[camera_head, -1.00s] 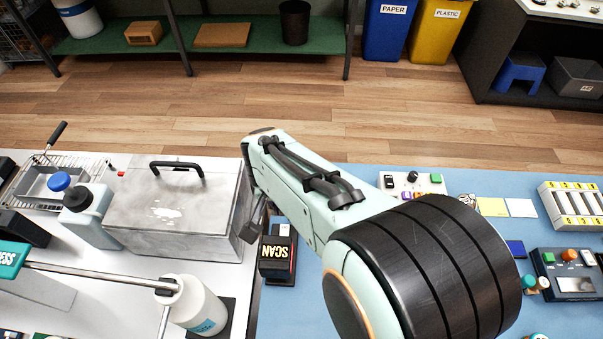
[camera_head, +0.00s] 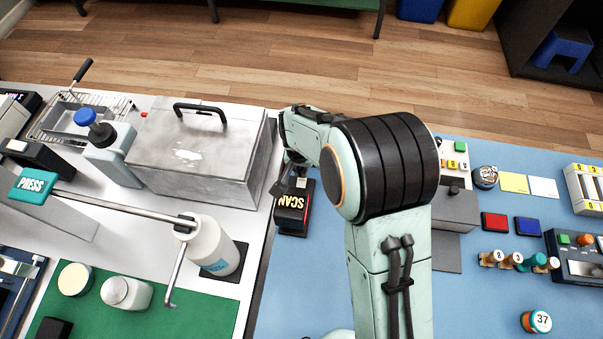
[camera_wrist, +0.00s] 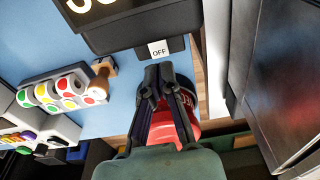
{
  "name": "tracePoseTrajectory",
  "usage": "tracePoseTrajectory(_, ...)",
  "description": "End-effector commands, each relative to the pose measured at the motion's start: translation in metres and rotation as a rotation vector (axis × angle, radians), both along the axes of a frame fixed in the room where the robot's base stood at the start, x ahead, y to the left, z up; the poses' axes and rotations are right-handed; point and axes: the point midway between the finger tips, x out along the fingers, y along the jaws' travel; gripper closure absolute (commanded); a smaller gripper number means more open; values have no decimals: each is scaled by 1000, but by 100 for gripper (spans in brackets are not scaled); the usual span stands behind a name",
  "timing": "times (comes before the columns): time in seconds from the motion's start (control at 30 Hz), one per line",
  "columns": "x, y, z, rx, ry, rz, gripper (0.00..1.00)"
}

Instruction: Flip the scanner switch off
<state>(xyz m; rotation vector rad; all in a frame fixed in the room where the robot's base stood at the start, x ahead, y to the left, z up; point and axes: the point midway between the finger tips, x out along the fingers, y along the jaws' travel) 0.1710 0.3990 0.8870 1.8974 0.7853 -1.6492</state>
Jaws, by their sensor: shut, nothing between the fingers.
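The scanner (camera_head: 292,222) is a small black box with bright SCAN lettering, standing on the blue mat near its left edge. In the wrist view its dark body (camera_wrist: 135,28) fills the top, with a white OFF label (camera_wrist: 158,49) at its lower edge. The switch lever itself is not clearly visible. My gripper (camera_wrist: 165,70) is shut and empty, its fingertips just below the OFF label in that picture; I cannot tell whether they touch. In the head view my gripper (camera_head: 280,188) shows as dark fingers at the scanner's far left corner, partly hidden by my arm.
A grey lidded box (camera_head: 200,155) stands close left of the scanner. A white bottle (camera_head: 212,245) and a metal press lever (camera_head: 130,208) are nearer. The blue mat (camera_head: 300,290) in front of the scanner is clear.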

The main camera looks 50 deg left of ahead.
Motion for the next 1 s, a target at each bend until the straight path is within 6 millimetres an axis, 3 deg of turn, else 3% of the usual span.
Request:
tracePoseTrajectory(0.1, 1, 1, -21, -3, 1, 1, 100)
tracePoseTrajectory(0.3, 4, 4, -38, 0, 1, 0, 100)
tracePoseTrajectory(1.0, 5, 5, -46, -1, 1, 0, 100)
